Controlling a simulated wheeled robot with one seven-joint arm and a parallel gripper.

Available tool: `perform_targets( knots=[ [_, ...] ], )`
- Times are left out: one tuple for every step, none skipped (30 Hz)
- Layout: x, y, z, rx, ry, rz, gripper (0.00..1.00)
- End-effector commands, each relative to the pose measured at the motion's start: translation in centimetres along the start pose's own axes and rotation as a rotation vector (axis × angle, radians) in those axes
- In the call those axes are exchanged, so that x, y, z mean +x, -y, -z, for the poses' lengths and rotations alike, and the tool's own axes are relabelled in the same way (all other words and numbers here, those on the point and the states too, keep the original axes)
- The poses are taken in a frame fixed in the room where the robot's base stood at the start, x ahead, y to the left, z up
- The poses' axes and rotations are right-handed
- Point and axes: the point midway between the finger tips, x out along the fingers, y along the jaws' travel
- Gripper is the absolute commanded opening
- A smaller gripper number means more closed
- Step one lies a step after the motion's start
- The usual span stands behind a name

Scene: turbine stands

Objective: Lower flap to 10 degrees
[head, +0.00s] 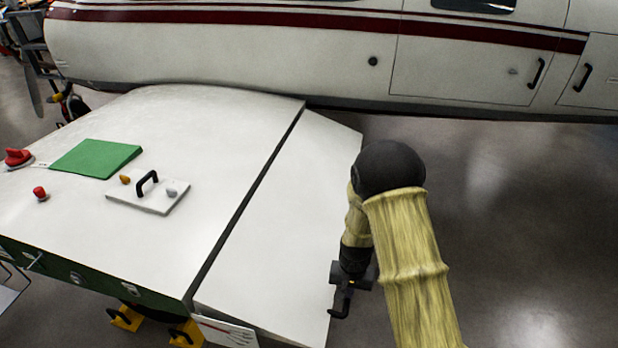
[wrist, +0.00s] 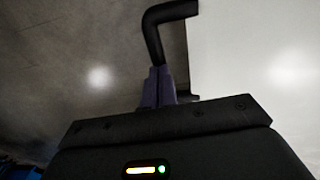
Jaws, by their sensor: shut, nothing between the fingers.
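The flap (head: 275,235) is the long white panel along the right edge of the white wing (head: 190,115), with a dark gap between them. My gripper (head: 345,288) is at the flap's right edge, near the front corner. In the wrist view, my gripper (wrist: 158,88) has its fingers shut together. A bent black bar (wrist: 155,35), which looks like a handle, shows just past the fingertips beside the white flap edge (wrist: 250,60); it also shows in the head view (head: 341,304). I cannot tell whether the fingers touch it.
A white aircraft fuselage (head: 220,55) runs across the back. On the wing lie a green pad (head: 96,158), a plate with a black handle (head: 148,195) and red knobs (head: 40,193). Yellow supports (head: 126,318) stand below. The floor (head: 500,220) on the right is clear.

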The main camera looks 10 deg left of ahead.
Motion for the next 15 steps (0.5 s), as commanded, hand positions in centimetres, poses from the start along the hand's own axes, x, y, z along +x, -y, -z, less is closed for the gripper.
perform_targets(
  knots=[
    [-0.2, 0.0, -0.1, -0.001, 0.001, 0.0, 0.0],
    [-0.3, 0.0, -0.1, 0.0, 0.001, 0.0, 0.0],
    [-0.6, 0.0, 0.0, 0.0, 0.001, 0.0, 0.0],
    [-0.8, 0.0, 0.0, 0.0, 0.001, 0.0, 0.0],
    [-1.0, 0.0, 0.0, 0.0, 0.001, 0.0, 0.0],
    [-1.3, 0.0, 0.0, 0.0, 0.0, 0.0, 0.0],
    [-1.5, 0.0, 0.0, 0.0, 0.0, 0.0, 0.0],
    [-1.7, 0.0, 0.0, 0.0, 0.0, 0.0, 0.0],
    [-2.0, 0.0, 0.0, 0.0, 0.0, 0.0, 0.0],
    [-2.2, 0.0, 0.0, 0.0, 0.0, 0.0, 0.0],
    [-2.4, 0.0, 0.0, 0.0, 0.0, 0.0, 0.0],
    [-2.6, 0.0, 0.0, 0.0, 0.0, 0.0, 0.0],
    [-2.8, 0.0, 0.0, 0.0, 0.0, 0.0, 0.0],
    [-3.0, 0.0, 0.0, 0.0, 0.0, 0.0, 0.0],
    [-3.3, 0.0, 0.0, 0.0, 0.0, 0.0, 0.0]
  ],
)
